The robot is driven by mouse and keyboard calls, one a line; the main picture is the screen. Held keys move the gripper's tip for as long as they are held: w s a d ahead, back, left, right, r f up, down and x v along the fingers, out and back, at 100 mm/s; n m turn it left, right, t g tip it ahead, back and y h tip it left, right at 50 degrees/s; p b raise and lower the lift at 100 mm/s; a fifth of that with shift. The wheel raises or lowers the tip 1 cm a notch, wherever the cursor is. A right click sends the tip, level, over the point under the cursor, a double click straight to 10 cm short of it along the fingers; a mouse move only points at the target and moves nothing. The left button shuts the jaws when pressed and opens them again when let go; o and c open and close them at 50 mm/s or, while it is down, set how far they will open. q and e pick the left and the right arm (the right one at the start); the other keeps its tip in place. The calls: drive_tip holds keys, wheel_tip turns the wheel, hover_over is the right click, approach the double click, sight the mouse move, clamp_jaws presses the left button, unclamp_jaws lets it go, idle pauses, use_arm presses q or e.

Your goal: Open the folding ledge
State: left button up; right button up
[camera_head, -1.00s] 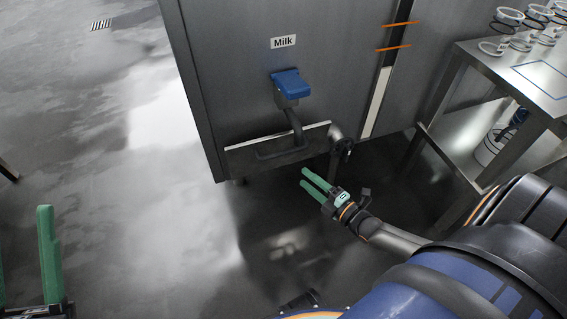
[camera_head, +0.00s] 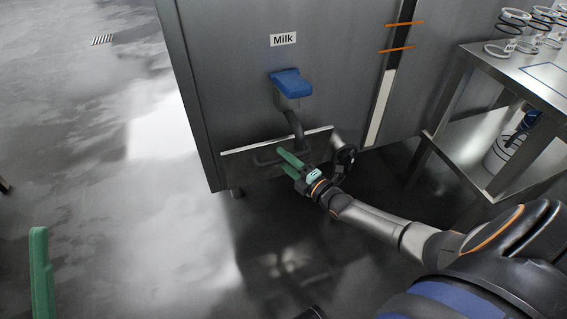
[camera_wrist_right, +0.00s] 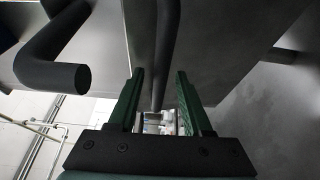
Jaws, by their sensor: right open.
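The folding ledge (camera_head: 234,163) is a grey metal panel hanging folded down low on the front of the milk tank, with a dark bar handle (camera_head: 262,161) on it. My right gripper (camera_head: 284,158) is open, with its green fingers at the right part of the handle. In the right wrist view a dark bar (camera_wrist_right: 167,45), apparently the handle, runs between the two open fingertips (camera_wrist_right: 160,75); I cannot tell whether they touch it. One green finger of my left gripper (camera_head: 40,272) shows at the lower left, away from the tank.
The tank's blue tap (camera_head: 291,83) and its dark spout (camera_head: 295,125) hang above the ledge; a dark pipe end also shows in the right wrist view (camera_wrist_right: 60,60). A black valve (camera_head: 344,156) sits just right of my right gripper. A metal table (camera_head: 500,75) stands right. Floor at left is clear.

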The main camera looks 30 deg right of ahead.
drive_tip(key=shift+w+a, duration=0.1)
drive_tip(key=shift+w, duration=0.2)
drive_tip(key=shift+c, duration=0.4)
clamp_jaws()
idle(0.9)
